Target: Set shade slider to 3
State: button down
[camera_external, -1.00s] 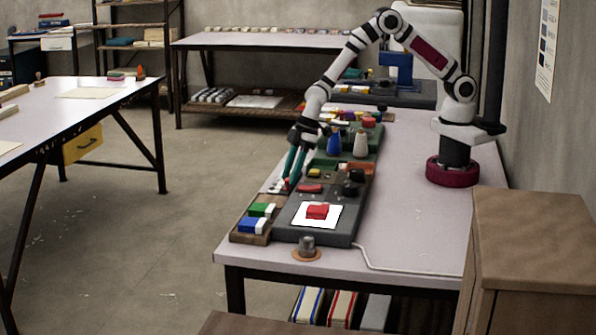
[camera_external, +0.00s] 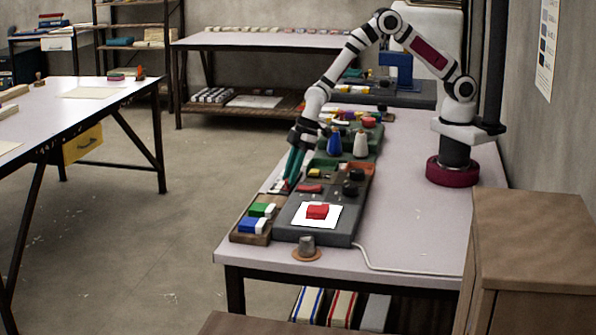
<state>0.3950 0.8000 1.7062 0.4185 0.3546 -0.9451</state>
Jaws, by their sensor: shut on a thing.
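My gripper (camera_external: 290,181) points down at the left edge of the grey control panel (camera_external: 287,233), its teal fingers close together. It is shut on a small part there, which the fingers hide. A small strip with pale, dark and red marks (camera_external: 277,187) lies just left of the fingertips. It looks like the shade slider's area, but its scale and the slider's setting are too small to read.
A red block (camera_external: 317,211) sits on a white sheet (camera_external: 331,223) on the panel. Green (camera_external: 258,209) and blue (camera_external: 251,225) blocks lie in a wooden tray at left.

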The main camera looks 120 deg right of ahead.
dwell(0.9)
jog(key=s+d, duration=0.4)
jog(key=shift+s+d, duration=0.1)
jog(key=shift+s, duration=0.05)
jog(key=c, duration=1)
grip_release()
jog(key=v, duration=1.5)
jog(key=shift+s+r, duration=0.25)
jog(key=shift+r, duration=0.1)
